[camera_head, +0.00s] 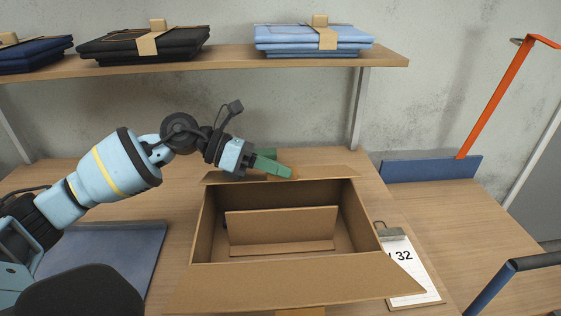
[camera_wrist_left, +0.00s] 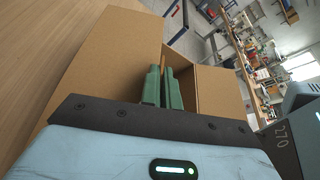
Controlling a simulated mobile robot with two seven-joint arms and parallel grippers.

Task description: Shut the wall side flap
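An open cardboard box (camera_head: 197,230) stands on the wooden table, and it also shows in the wrist view (camera_wrist_left: 110,60). Its wall side flap (camera_head: 335,172) is folded outward at the back, toward the wall. The near flap (camera_head: 290,282) lies folded out toward me. A cardboard panel (camera_head: 282,228) shows inside the box. My left gripper (camera_head: 280,168) is at the wall side flap, its green fingers a little apart. In the wrist view the fingers (camera_wrist_left: 163,88) have a narrow gap with cardboard edge between or behind them; contact is unclear. My right gripper is not in view.
A clipboard (camera_head: 408,268) lies right of the box. A blue mat (camera_head: 105,255) lies to the left. A wall shelf (camera_head: 230,60) with folded clothes (camera_head: 145,42) hangs above the back. A blue bar with an orange arm (camera_head: 430,168) stands at the back right.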

